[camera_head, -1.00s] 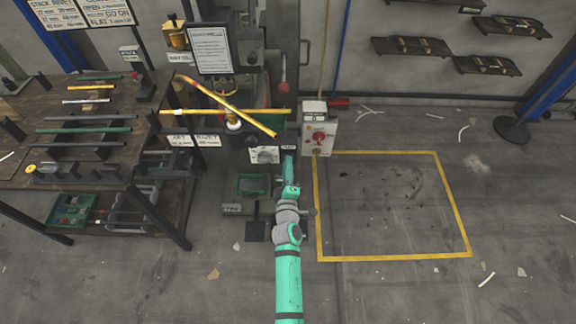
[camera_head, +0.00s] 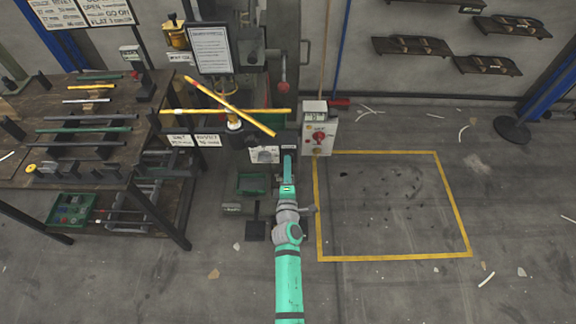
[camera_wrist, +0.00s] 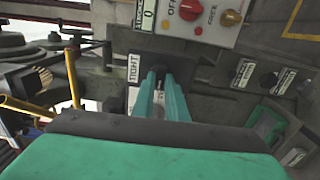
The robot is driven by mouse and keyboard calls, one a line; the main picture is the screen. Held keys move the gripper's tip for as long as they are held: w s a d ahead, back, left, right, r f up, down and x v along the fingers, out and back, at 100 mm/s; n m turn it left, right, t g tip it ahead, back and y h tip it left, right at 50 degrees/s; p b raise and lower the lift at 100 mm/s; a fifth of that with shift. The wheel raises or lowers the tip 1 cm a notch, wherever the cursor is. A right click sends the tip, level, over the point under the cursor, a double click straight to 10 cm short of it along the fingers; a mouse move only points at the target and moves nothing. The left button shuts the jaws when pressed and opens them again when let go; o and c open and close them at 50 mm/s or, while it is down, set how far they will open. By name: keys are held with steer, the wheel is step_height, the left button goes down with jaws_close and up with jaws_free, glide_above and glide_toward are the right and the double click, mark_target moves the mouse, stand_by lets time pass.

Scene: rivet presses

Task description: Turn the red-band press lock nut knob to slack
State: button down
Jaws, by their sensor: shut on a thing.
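My gripper (camera_wrist: 159,84) is shut on a small dark knob (camera_wrist: 157,70) in the wrist view. The fingertips cover most of the knob. A white label reading TIGHT (camera_wrist: 133,69) is on the dark plate beside it, left of the fingers. In the head view my gripper (camera_head: 287,160) reaches the front of the press, just right of a white dial plate (camera_head: 265,155). The knob is hidden there by my arm. I cannot make out a red band on the press or which way the knob points.
A control box with a red knob (camera_head: 319,136) stands close to the right of my gripper. Yellow bars (camera_head: 236,108) cross the press front. A workbench (camera_head: 80,160) with rods is at left. The yellow-outlined floor area (camera_head: 393,259) at right is clear except for scraps.

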steer(key=c, duration=1.8)
jaws_free()
steer(key=shift+o, duration=0.2)
steer(key=shift+s, duration=0.1)
steer(key=s, duration=1)
steer(key=shift+s, duration=0.3)
steer(key=s+m+g, duration=0.1)
steer(key=s+m, duration=0.7)
steer(key=s, duration=1.1)
steer(key=s+r+m, duration=0.4)
steer(key=s+m, duration=0.1)
steer(key=s, duration=0.3)
steer(key=s+r+m+g, duration=0.1)
steer(key=s+r+m, duration=0.4)
steer(key=s, duration=0.4)
steer(key=shift+d+r+g, duration=0.15)
steer(key=shift+r+g, duration=0.05)
steer(key=shift+g, duration=0.1)
